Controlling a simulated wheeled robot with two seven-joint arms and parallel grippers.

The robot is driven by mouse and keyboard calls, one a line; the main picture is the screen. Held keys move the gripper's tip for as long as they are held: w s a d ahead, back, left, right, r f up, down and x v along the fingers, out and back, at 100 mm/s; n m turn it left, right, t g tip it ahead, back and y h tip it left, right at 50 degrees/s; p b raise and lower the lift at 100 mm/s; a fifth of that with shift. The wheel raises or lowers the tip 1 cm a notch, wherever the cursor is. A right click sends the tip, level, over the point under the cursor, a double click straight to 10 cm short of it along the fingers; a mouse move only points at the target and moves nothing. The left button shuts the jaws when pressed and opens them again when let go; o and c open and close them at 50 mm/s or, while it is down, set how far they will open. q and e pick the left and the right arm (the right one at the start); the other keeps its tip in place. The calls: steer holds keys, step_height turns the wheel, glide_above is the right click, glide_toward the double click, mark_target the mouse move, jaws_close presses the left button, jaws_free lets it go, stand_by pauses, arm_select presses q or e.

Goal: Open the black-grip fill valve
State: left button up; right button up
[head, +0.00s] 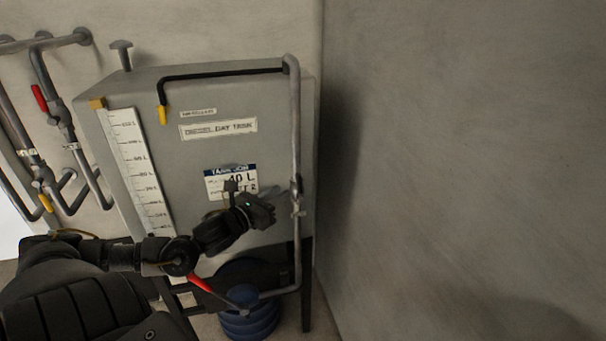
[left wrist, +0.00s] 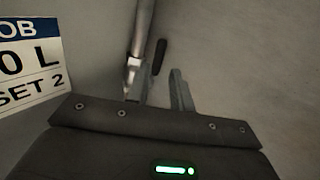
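The fill valve (head: 298,206) sits on the vertical grey pipe (head: 294,120) at the right front of the tank. In the left wrist view its black grip (left wrist: 160,57) stands beside the pipe (left wrist: 144,25), roughly parallel to it. My left gripper (head: 278,197) is by the valve in the head view. In the left wrist view its two grey fingers are apart, and the gripper (left wrist: 155,92) is open and empty. The black grip shows just beyond the gap between the fingers. I cannot tell whether a finger touches the valve. My right gripper is out of view.
The grey diesel day tank (head: 262,95) carries a scale (head: 140,165) and a job card (head: 216,184) reading 40 L, set 2. A red lever (head: 200,284) and a blue drum (head: 250,318) are below. Red- and yellow-grip valves are at left. Bare wall (head: 460,150) stands right.

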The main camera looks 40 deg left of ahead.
mark_target(301, 184)
arm_select(q)
steer(key=w+p, duration=0.3)
steer(key=w, duration=0.6)
steer(key=shift+w+r, duration=0.1)
steer(key=shift+w, duration=0.3)
steer(key=shift+w+d, duration=0.1)
steer(key=shift+w, duration=0.4)
jaws_close()
